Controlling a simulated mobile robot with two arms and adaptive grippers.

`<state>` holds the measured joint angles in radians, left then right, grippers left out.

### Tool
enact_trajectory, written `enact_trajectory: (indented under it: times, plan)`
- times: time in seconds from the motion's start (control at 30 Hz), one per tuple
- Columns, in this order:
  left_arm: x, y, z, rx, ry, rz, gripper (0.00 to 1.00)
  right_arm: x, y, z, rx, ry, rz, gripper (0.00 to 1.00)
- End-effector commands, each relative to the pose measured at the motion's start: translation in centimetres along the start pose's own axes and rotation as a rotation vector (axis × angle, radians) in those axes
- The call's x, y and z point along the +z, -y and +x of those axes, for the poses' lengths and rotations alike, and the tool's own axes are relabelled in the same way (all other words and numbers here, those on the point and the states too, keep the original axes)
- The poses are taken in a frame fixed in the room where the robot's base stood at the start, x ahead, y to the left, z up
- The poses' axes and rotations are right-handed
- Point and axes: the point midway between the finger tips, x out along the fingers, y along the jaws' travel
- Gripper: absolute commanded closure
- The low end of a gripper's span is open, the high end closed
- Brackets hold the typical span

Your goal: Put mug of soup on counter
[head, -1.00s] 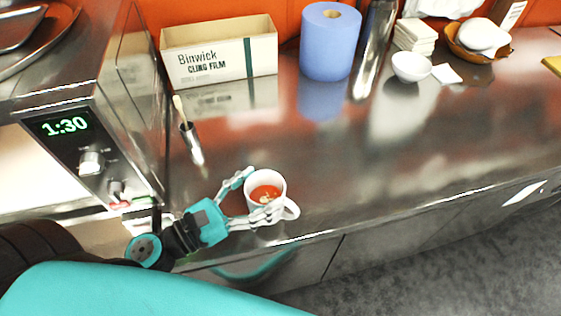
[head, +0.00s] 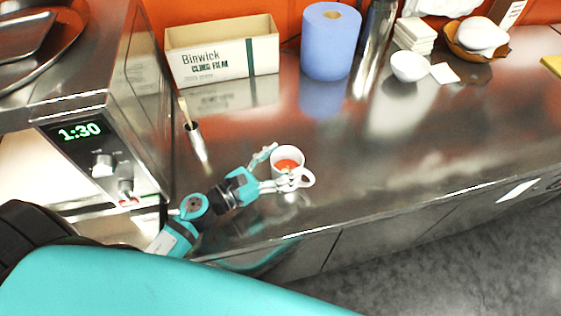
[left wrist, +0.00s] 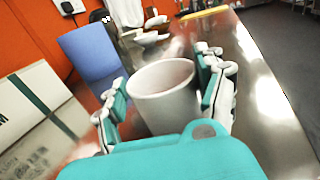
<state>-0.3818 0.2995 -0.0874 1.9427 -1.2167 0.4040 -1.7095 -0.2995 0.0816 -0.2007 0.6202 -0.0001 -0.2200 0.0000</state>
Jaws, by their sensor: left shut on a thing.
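A white mug (head: 302,180) of orange-red soup (head: 287,164) is upright over the steel counter (head: 400,150), near its front edge. My left gripper (head: 277,167) is shut on the mug, with one finger on each side of its body and the handle towards the right. The left wrist view shows the mug (left wrist: 165,92) between the two fingers (left wrist: 165,95), its contents hidden there. A reflection shows below the mug in the head view; I cannot tell whether its base touches the counter. My right gripper is not in view.
A brush in a steel holder (head: 196,140) stands left of the mug. Behind are a cling film box (head: 222,55), a blue paper roll (head: 330,45) and a white bowl (head: 410,67). An oven-like appliance (head: 100,150) is at left. The counter right of the mug is clear.

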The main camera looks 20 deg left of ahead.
Motion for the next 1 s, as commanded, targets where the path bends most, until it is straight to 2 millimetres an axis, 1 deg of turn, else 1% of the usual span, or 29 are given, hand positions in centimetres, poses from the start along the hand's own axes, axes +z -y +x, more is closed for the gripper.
enact_trajectory:
  times: [0.13,0.27,0.3,0.47,0.73,0.83,0.9,0.97,1.0]
  plan:
    - [0.2,0.0,0.0,0.0,0.003,0.001,0.86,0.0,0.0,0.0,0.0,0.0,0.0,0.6]
    - [-0.2,0.0,0.0,-0.001,0.002,0.001,0.86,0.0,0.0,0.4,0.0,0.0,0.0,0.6]
    - [-0.3,0.0,0.0,0.0,0.0,0.001,0.27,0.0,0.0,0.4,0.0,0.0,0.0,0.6]
    - [-0.2,0.0,0.0,0.0,-0.001,0.001,0.06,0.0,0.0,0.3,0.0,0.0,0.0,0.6]
    - [-0.1,0.0,0.0,0.0,-0.001,0.001,0.05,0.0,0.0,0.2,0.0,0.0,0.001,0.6]
    - [0.4,0.0,0.0,0.0,0.0,0.001,0.05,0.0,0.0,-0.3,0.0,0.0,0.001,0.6]
    - [-0.3,0.0,-0.9,0.001,-0.003,0.0,0.05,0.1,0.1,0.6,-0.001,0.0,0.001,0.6]
    - [-0.4,0.0,-2.0,0.001,-0.004,0.0,0.05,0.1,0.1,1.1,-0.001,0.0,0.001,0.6]
    - [-0.5,0.1,-2.8,-0.001,-0.004,0.001,0.05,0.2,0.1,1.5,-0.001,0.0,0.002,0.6]
